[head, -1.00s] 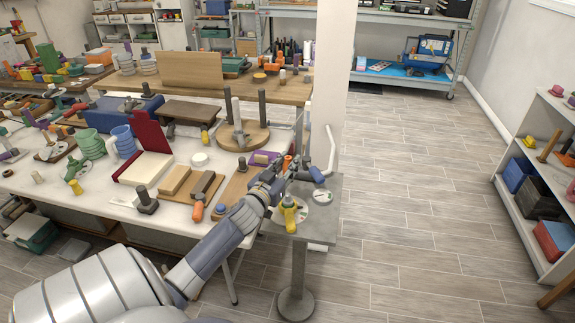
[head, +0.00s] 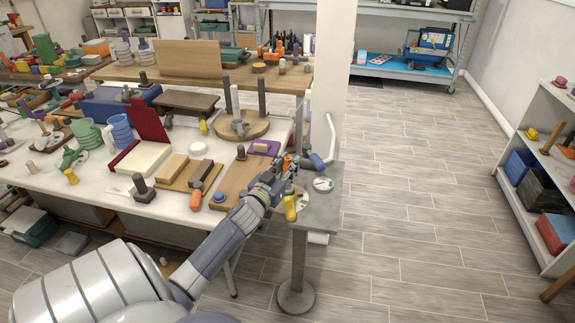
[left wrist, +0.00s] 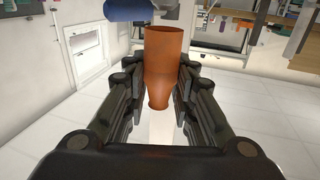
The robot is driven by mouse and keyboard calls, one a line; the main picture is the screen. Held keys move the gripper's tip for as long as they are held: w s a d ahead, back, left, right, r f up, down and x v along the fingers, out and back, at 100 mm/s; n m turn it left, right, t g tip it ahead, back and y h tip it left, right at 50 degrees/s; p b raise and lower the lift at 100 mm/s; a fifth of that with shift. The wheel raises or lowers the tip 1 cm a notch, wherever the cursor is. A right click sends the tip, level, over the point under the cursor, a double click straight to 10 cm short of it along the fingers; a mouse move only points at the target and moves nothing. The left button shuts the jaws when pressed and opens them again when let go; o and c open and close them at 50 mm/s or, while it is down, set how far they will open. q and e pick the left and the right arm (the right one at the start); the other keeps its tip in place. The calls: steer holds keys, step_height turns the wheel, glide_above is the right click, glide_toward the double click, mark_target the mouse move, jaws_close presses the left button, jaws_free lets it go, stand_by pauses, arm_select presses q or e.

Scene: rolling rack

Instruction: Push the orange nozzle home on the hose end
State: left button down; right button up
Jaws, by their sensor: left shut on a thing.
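My left gripper (head: 279,174) is shut on the orange nozzle (head: 287,163), above the left part of a grey pedestal table (head: 320,212). In the left wrist view, the nozzle (left wrist: 165,65) stands between the black fingers (left wrist: 160,100), its wide end away from the palm. The blue hose end (head: 316,160) is just right of the nozzle, with a pale hose (head: 331,130) rising from it. A blue rounded part, likely the hose end, shows at the top of the left wrist view (left wrist: 130,9), left of the nozzle's wide end. My right gripper is out of view.
A yellow-handled tool (head: 290,207) and a white disc (head: 323,184) are on the pedestal table. The white workbench (head: 110,198) to the left is crowded with boards, cups and tools. A pale pillar (head: 335,70) stands behind. The floor (head: 420,190) to the right is clear.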

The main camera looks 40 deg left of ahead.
arm_select(q)
steer(key=shift+f, duration=0.15)
steer(key=shift+f+b, duration=0.65)
steer(key=shift+f, duration=0.1)
steer(key=shift+f+b, duration=0.85)
steer(key=shift+f, duration=0.4)
steer(key=shift+f, duration=0.1)
steer(key=c, duration=1.2)
jaws_free()
steer(key=shift+c, duration=0.2)
steer(key=v, duration=1.2)
